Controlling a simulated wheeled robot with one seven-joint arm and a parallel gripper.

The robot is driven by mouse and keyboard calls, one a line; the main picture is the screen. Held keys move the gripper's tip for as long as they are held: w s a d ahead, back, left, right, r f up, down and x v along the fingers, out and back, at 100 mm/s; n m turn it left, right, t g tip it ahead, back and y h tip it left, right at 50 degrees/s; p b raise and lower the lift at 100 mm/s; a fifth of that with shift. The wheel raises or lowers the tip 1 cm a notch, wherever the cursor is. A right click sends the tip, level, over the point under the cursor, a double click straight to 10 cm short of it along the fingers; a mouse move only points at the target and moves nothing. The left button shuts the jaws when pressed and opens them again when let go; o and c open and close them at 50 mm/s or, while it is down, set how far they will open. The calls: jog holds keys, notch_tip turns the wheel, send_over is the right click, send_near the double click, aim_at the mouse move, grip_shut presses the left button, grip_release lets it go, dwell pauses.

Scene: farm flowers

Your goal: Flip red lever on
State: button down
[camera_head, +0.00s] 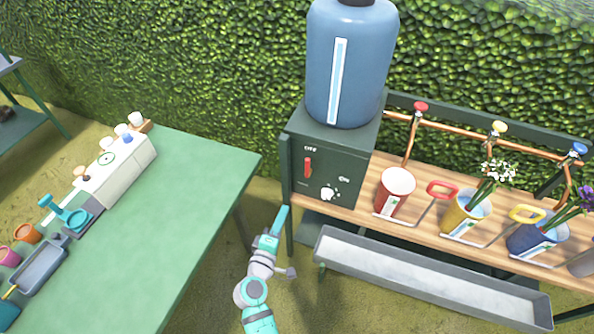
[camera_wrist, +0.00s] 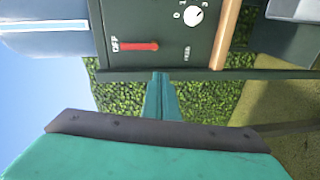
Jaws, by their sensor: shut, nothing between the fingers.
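The red lever (camera_head: 308,168) sits on the front of a dark green control box (camera_head: 352,155), upright, just under an "OFF" label. In the wrist view the picture is turned sideways, and the red lever (camera_wrist: 140,47) lies across the panel beside the "OFF" label. My gripper (camera_head: 283,212) is shut and empty, below and left of the box in the head view. In the wrist view my gripper (camera_wrist: 160,76) points at the panel's edge, apart from the lever.
A blue tank (camera_head: 365,60) stands on the box. To the right, a wooden shelf (camera_head: 350,213) holds a red bucket (camera_head: 396,194) and flower buckets under copper pipes. A grey trough (camera_head: 430,277) runs below it. A green table (camera_head: 190,190) with tools is at left.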

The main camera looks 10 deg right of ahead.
aim_at(308, 166)
jog(key=w+d+r+h, duration=0.1)
jog(key=w+r+h, duration=0.1)
jog(key=w+r, duration=0.2)
jog(key=shift+d+r+h, duration=0.3)
jog(key=shift+r, duration=0.3)
jog(key=shift+w, duration=0.1)
jog(key=x, duration=1)
